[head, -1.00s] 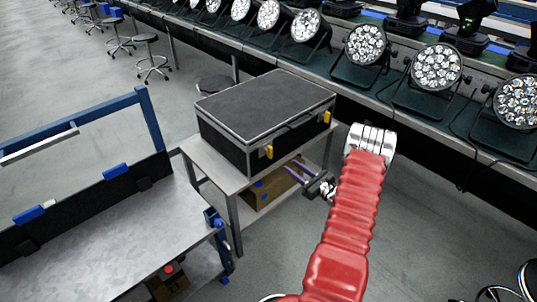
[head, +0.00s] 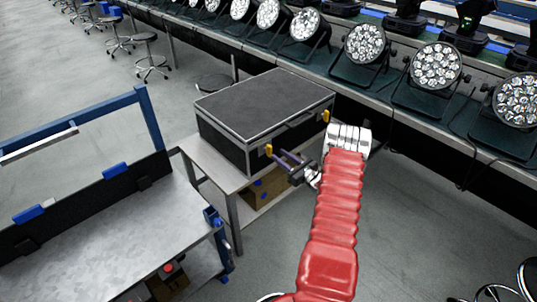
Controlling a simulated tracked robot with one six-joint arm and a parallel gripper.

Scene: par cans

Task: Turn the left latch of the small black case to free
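The small black case (head: 262,108) sits closed on a small metal table, with silver edges and a dark lid. Its left latch (head: 268,150) is a yellow tab on the front side, near the left corner. The right latch (head: 326,116) is a similar yellow tab farther right. My gripper (head: 279,156) points left at the left latch, its two thin purple fingers apart with a small gap. The fingertips are very close to the latch; I cannot tell if they touch it. Nothing shows between the fingers.
The small table (head: 222,172) has a lower shelf with a brown box (head: 268,187). A metal workbench (head: 120,240) with a blue frame stands at front left. A long bench with several par cans (head: 436,64) runs behind on the right.

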